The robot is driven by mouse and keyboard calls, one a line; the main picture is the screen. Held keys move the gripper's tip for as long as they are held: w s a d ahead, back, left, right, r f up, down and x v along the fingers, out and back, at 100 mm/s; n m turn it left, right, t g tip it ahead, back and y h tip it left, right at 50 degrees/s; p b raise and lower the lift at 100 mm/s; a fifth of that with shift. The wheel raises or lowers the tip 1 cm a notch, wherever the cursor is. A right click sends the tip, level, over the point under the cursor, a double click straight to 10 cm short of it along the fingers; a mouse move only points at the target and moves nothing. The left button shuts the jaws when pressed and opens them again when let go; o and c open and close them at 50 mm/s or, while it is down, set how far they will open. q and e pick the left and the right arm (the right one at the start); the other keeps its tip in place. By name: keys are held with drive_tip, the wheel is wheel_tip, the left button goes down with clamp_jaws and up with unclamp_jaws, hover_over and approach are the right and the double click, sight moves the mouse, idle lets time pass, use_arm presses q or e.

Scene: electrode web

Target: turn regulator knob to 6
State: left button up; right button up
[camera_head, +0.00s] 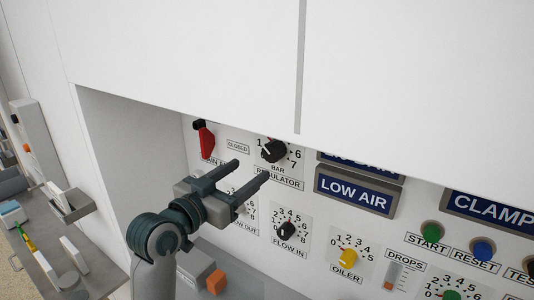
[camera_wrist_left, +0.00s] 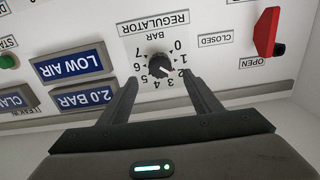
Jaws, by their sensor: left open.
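The regulator knob (camera_head: 272,151) is a black round knob on a white numbered dial, partly under the overhanging white panel in the head view. In the left wrist view the knob (camera_wrist_left: 160,66) appears upside down, with its red mark toward the 2 on the 0 to 7 scale. My left gripper (camera_head: 250,170) is open and empty, in front of the panel and just below and left of the knob in the head view. In the left wrist view its fingers (camera_wrist_left: 160,79) lie either side of the dial, apparently short of the knob. My right gripper is not in view.
A red lever (camera_head: 206,140) is left of the regulator. The FLOW IN knob (camera_head: 287,228) and yellow OILER knob (camera_head: 348,256) are below. A LOW AIR sign (camera_head: 355,190) is to the right, and a 2.0 BAR display (camera_wrist_left: 82,98) shows in the wrist view. The white panel overhangs above.

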sight(270, 156)
use_arm(q)
drive_tip(key=p+x, duration=0.2)
drive_tip(key=x, duration=0.7)
drive_tip(key=shift+w+d+p, duration=0.1)
drive_tip(key=shift+w+p, duration=0.05)
drive_tip(key=shift+p, duration=0.2)
drive_tip(key=c, duration=1)
drive_tip(key=shift+c, duration=0.2)
